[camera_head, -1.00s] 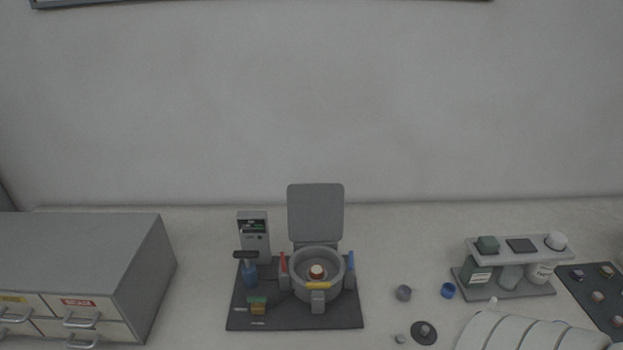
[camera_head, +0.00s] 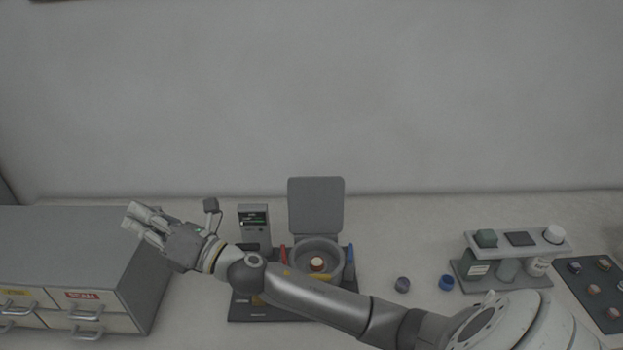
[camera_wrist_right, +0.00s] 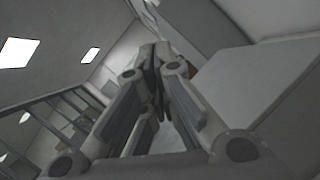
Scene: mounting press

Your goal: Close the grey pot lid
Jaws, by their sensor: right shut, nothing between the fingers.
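The grey pot lid (camera_head: 316,206) stands upright and open at the back of the round grey pot (camera_head: 334,259). A small brown-topped piece (camera_head: 317,264) sits inside the pot. My right arm crosses in front of the pot and hides its front part. My right gripper (camera_head: 134,219) is left of the pot, over the grey drawer cabinet's right part, well apart from the lid. It is shut and empty; its fingers also show together in the right wrist view (camera_wrist_right: 157,60). My left gripper is not in view.
The drawer cabinet (camera_head: 50,240) stands at the left. A grey display unit (camera_head: 253,225) is left of the lid. A plain wall rises behind.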

